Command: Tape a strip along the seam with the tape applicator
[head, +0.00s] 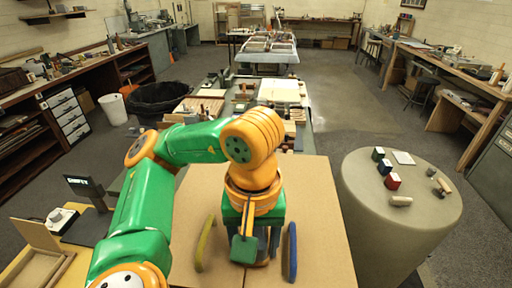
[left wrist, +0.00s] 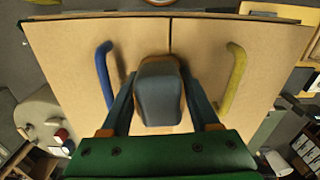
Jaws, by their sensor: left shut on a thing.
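The tape applicator (left wrist: 158,92), a grey-blue block with an orange-brown part at its far end, is between the fingers of my left gripper (left wrist: 158,74), which is shut on it. The seam (left wrist: 170,36) is a dark line between two tan board panels (left wrist: 75,40), running away beyond the applicator in the left wrist view. The applicator lies close to this line; whether it touches the board I cannot tell. In the head view my left gripper (head: 262,246) is over the board (head: 320,215) and largely hides the applicator and seam. My right gripper is not in view.
A blue handle (head: 292,250) and a yellow-green handle (head: 205,243) stand on the board, either side of my left gripper. A round table (head: 430,215) with small blocks is at right. A cluttered bench (head: 310,140) lies beyond the board.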

